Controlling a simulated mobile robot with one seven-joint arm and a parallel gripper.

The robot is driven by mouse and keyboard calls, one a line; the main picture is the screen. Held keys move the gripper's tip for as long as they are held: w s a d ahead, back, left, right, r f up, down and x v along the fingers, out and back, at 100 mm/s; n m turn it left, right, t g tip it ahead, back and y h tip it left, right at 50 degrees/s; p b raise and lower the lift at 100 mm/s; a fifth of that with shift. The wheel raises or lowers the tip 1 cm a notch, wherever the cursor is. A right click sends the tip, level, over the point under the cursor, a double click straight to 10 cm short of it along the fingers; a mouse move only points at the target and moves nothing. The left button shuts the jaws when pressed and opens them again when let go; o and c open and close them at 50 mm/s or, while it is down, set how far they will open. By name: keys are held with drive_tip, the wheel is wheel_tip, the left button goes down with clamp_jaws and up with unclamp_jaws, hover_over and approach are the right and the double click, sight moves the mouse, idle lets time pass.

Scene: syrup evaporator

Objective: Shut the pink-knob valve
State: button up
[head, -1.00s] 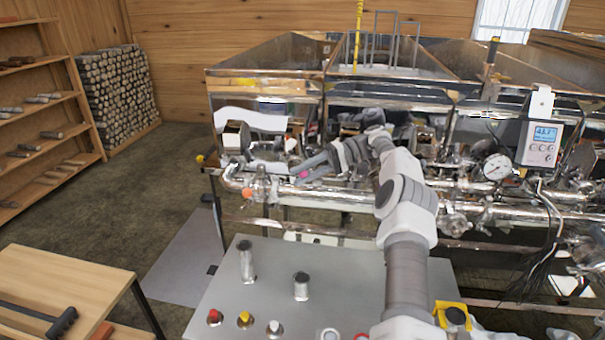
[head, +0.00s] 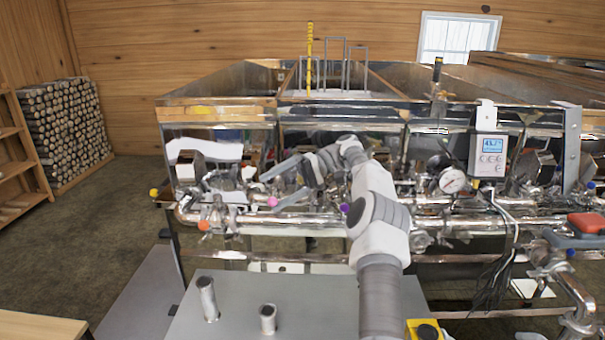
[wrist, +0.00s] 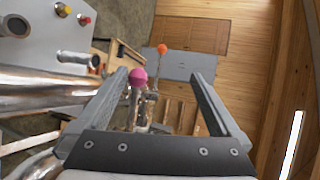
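The pink knob (head: 272,201) is a small ball on the left part of the evaporator's front pipework. It also shows in the wrist view (wrist: 138,76), on a metal valve stem. My gripper (head: 269,188) reaches in from the right, close to the knob. In the wrist view my gripper (wrist: 160,76) is open, its two fingers wide apart. The pink knob appears between them, beside the left fingertip. I cannot tell whether they touch. The valve body below the knob is partly hidden in the head view.
An orange knob (head: 204,225) is left of the pink one, and a purple knob (head: 345,207) is to the right, by my arm. A pressure gauge (head: 452,181) and a display box (head: 488,155) are further right. Metal pipes run close along the front.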

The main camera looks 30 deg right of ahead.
drive_tip(key=s+d+r+p, duration=0.4)
drive_tip(key=s+r, duration=0.2)
drive_tip(key=r, duration=0.1)
drive_tip(key=shift+d+r+n, duration=0.3)
drive_tip(key=shift+d, duration=0.05)
drive_tip(key=shift+s, duration=0.1)
